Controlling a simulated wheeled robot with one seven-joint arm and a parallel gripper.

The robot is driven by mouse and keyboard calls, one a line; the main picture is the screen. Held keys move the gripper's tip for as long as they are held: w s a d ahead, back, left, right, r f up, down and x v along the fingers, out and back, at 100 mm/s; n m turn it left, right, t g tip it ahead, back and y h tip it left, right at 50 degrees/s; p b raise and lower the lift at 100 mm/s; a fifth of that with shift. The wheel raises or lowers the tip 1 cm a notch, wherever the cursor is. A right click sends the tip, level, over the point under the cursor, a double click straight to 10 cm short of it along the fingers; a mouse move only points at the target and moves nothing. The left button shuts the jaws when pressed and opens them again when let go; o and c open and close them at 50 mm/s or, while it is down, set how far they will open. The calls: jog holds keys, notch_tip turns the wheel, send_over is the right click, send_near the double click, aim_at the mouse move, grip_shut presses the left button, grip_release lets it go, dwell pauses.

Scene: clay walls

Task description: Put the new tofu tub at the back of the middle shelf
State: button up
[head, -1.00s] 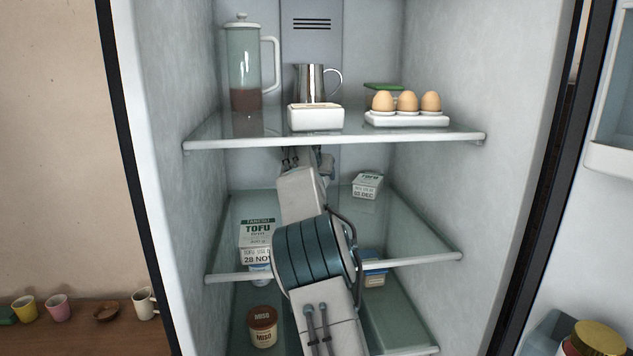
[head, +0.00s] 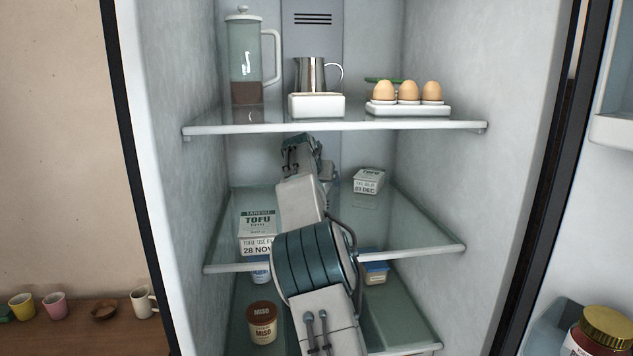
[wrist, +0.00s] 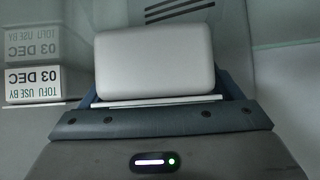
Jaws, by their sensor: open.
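The tofu tub dated 03 DEC (head: 369,181) stands on the glass middle shelf (head: 420,238), at the back right. Its label also shows upside down at the left of the wrist view (wrist: 33,86). A second tofu tub, dated 28 NOV (head: 257,234), stands at the front left of the same shelf. My gripper (head: 318,165) is over the back middle of this shelf, left of the 03 DEC tub and apart from it. It is open and holds nothing that I can see. Its fingertips are mostly hidden in the head view.
The upper shelf (head: 335,127) is close above my gripper. It bears a jug (head: 245,62), a metal pitcher (head: 311,74), a white dish (head: 316,106) and three eggs (head: 408,92) in a holder. Below are a miso tub (head: 262,322) and a blue-lidded container (head: 376,272). The middle shelf's front right is clear.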

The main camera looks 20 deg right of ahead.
jog(key=shift+s+a+r, duration=0.25)
jog(key=shift+s+r, duration=0.05)
jog(key=shift+r, duration=0.05)
jog(key=b+v, duration=0.1)
jog(key=v, duration=0.1)
jog(key=b+v, duration=0.1)
jog(key=v, duration=0.1)
jog(key=shift+s+a+f, duration=0.1)
jog(key=shift+s+a, duration=0.2)
jog(key=shift+s, duration=0.1)
jog(key=s+a+b, duration=0.1)
jog(key=s+a, duration=0.1)
jog(key=s, duration=0.1)
jog(key=s+a+b, duration=0.1)
jog(key=s+a, duration=0.1)
jog(key=s, duration=0.1)
jog(key=s+a+b, duration=0.2)
jog(key=s, duration=0.1)
jog(key=shift+s, duration=0.15)
